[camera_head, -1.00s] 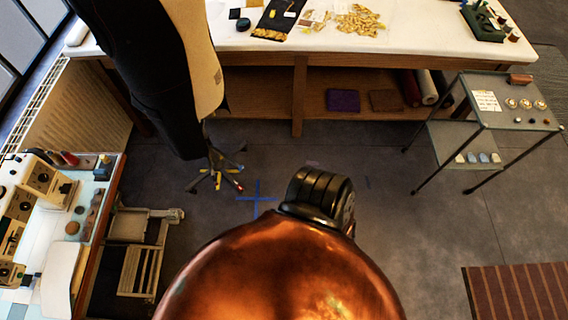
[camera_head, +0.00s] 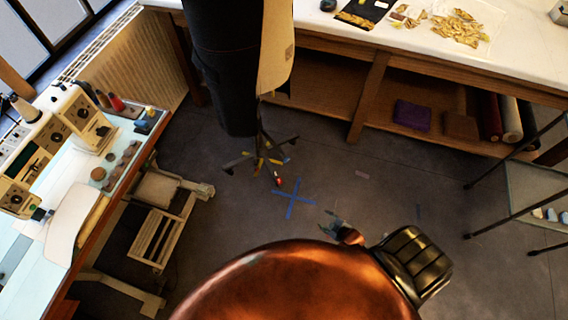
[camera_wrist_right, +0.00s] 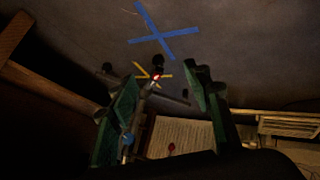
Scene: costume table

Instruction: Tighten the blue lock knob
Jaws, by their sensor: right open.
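The dark dress form (camera_head: 222,70) with a beige panel stands on a dark, several-legged base (camera_head: 262,158) with yellow marks and a red tip. I cannot make out a blue lock knob on it for sure. In the right wrist view a small blue round spot (camera_wrist_right: 127,138) shows by the left finger; I cannot tell whether it is the knob. My right gripper (camera_head: 336,226) shows small beyond my copper-coloured body, apart from the stand. In the right wrist view its green fingers (camera_wrist_right: 162,80) are spread and empty, with the stand's base beyond them. My left gripper is out of view.
A sewing-machine table (camera_head: 85,225) is at the left with a pale stool (camera_head: 160,205) beside it. The long white-topped table (camera_head: 370,45) runs along the back. A trolley (camera_head: 540,190) stands at the right.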

